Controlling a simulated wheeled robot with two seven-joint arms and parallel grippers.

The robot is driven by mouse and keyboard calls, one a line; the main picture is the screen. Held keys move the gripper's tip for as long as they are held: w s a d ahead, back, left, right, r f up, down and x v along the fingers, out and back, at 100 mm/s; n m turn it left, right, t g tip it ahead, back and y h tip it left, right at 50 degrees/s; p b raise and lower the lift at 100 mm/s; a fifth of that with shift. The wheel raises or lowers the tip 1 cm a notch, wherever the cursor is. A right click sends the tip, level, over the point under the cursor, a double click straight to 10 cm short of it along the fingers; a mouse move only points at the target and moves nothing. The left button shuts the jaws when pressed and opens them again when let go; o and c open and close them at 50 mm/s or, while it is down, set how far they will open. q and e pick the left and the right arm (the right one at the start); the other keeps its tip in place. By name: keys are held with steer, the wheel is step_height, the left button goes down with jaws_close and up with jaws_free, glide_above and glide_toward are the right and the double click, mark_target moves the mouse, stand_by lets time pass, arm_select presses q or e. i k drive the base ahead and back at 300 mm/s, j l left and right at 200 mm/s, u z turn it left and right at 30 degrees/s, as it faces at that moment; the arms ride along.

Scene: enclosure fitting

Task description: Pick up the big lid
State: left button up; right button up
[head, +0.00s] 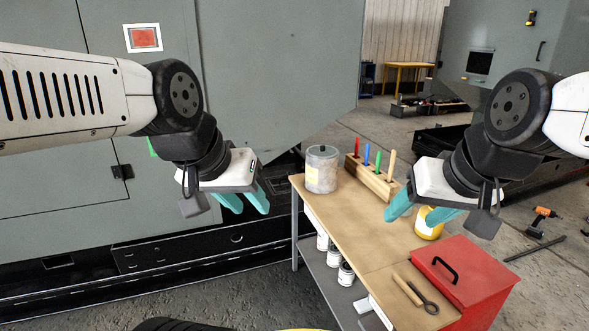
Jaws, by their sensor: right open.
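A clear round jar (321,174) with a pale lid (322,152) and a dark knob stands at the workbench's far left corner. A red box (466,272) with a black handle sits at the bench's near right; its top is closed. I cannot tell which cover is the big lid. My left gripper (256,212) hangs left of the bench, apart from the jar, with nothing seen in it; its finger gap is unclear. My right gripper (411,217) is open above the bench's right side, in front of the peg block and partly hiding a yellow can (429,230).
The bench (350,227) has a clear middle. A wooden block (369,178) with coloured pegs stands at its back. Pliers (424,297) lie by the red box. A grey machine cabinet (250,80) stands behind; a drill (541,222) lies on the floor.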

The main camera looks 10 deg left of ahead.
mark_target(321, 152)
steer(key=z, duration=0.25)
steer(key=i+j+z, duration=0.2)
steer(key=z, duration=0.2)
steer(key=i+j+z, duration=0.2)
steer(key=j+z, duration=0.2)
steer(key=i+j, duration=0.15)
steer(key=j, duration=0.25)
steer(key=i+j+z, duration=0.15)
steer(key=j, duration=0.2)
steer(key=i+j, duration=0.2)
steer(key=j, duration=0.2)
steer(key=i+j+z, duration=0.1)
steer(key=j, duration=0.3)
steer(key=i+j, duration=0.15)
steer(key=j, duration=0.25)
steer(key=i+j+z, duration=0.15)
steer(key=j, duration=0.3)
